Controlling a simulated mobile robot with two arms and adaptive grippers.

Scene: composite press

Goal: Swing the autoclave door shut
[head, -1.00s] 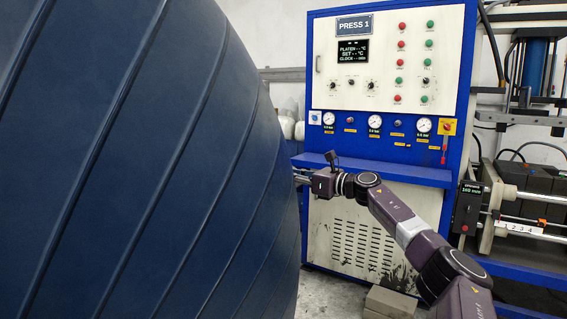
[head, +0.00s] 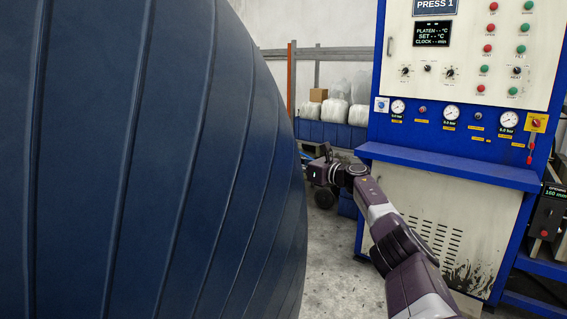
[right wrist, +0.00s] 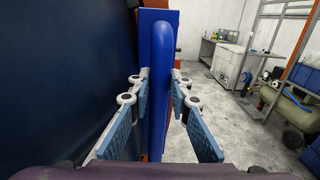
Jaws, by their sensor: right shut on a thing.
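The autoclave door (head: 150,160) is a large dark blue ribbed dome that fills the left half of the head view. Its dark blue face also fills the left of the right wrist view (right wrist: 60,80). My right gripper (right wrist: 159,100) is shut on an upright blue bar handle (right wrist: 161,60), with a padded finger on each side of it. In the head view my right gripper (head: 308,172) reaches the door's right edge, and its fingertips are hidden behind that edge. The autoclave opening is out of sight. My left gripper is not in view.
A blue and white press cabinet (head: 425,205) stands right of my right arm. White containers and a cardboard box (head: 318,95) sit at the back wall. Grey floor (head: 325,260) is clear between door and cabinet.

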